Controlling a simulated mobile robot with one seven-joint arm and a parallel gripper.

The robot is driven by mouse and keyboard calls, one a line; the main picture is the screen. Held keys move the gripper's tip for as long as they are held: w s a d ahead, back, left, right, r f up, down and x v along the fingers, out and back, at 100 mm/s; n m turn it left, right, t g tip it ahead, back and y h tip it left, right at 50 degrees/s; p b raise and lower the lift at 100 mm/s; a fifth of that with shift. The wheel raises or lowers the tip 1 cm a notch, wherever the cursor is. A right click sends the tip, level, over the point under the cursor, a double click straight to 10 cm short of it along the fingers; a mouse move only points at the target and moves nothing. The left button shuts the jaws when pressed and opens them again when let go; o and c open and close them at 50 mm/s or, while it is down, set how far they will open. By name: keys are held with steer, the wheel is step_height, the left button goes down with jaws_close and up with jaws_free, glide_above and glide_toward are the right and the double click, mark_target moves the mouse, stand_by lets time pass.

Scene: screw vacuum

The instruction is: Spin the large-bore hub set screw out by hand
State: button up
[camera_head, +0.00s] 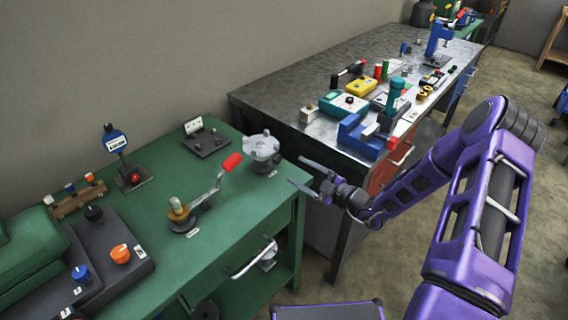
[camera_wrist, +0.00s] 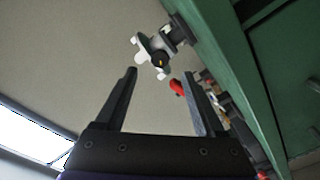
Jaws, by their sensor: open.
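A grey lobed hub (camera_head: 262,146) stands on the right end of the green bench (camera_head: 232,205). In the wrist view the hub (camera_wrist: 143,47) is ahead of my fingers, slightly above their tips. A dark round piece with a small yellow mark (camera_wrist: 160,60) sits on its near face; I cannot tell if it is the set screw. My gripper (camera_head: 304,176) is open and empty, to the right of the hub and apart from it, beside the bench's right edge. Its two fingers also show in the wrist view (camera_wrist: 158,76), with nothing between them.
A crank with a red handle (camera_head: 230,162) stands left of the hub, its handle near it. A gauge (camera_head: 115,140), a small plate stand (camera_head: 204,138) and knobs lie farther left. A metal bench (camera_head: 270,97) crowded with tools stands behind.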

mark_target(279, 160)
steer(key=x, duration=0.6)
steer(key=shift+w+a, duration=0.2)
steer(key=shift+a, duration=0.05)
jaws_close()
